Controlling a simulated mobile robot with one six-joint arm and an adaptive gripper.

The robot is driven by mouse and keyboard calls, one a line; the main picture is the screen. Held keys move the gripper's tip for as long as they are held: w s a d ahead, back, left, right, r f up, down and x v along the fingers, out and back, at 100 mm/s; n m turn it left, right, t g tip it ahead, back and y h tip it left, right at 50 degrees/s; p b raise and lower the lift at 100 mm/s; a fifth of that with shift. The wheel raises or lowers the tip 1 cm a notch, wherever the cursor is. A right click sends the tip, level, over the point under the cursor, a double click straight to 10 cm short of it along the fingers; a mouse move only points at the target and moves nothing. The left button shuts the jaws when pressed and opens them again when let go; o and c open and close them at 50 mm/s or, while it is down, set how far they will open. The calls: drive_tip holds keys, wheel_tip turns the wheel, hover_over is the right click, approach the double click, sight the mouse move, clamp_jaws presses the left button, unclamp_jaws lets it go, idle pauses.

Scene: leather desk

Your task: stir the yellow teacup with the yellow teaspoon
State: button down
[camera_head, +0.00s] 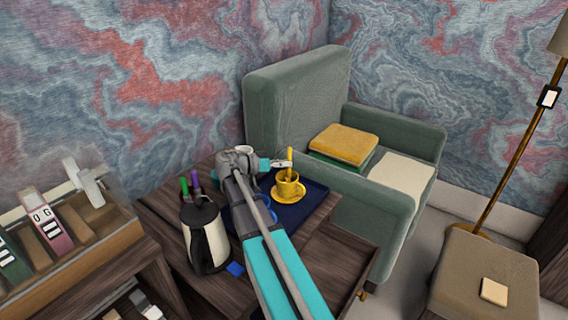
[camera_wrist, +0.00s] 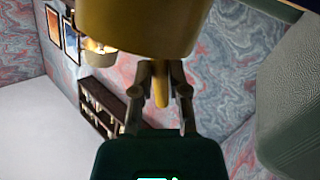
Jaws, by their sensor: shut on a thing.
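The yellow teacup (camera_head: 291,187) stands upright on a yellow saucer (camera_head: 276,197) on a dark blue tray (camera_head: 308,204). My gripper (camera_head: 283,163) is just above the cup's rim, reaching in from the left. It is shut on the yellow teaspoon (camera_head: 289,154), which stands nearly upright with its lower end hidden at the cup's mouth. In the wrist view, the teaspoon (camera_wrist: 160,92) shows between my fingers (camera_wrist: 160,72), and the yellow teacup (camera_wrist: 135,25) fills the top. The bowl of the spoon is not visible.
A black and white kettle (camera_head: 206,236) stands left of my arm. Green and purple markers (camera_head: 190,187) are behind it. A blue cup (camera_head: 265,201) is partly hidden by my arm. A green armchair (camera_head: 372,205) borders the desk.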

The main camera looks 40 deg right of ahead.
drive_tip(key=shift+s+a+f, duration=0.1)
drive_tip(key=shift+a+f, duration=0.05)
drive_tip(key=shift+f, duration=0.25)
idle(0.5)
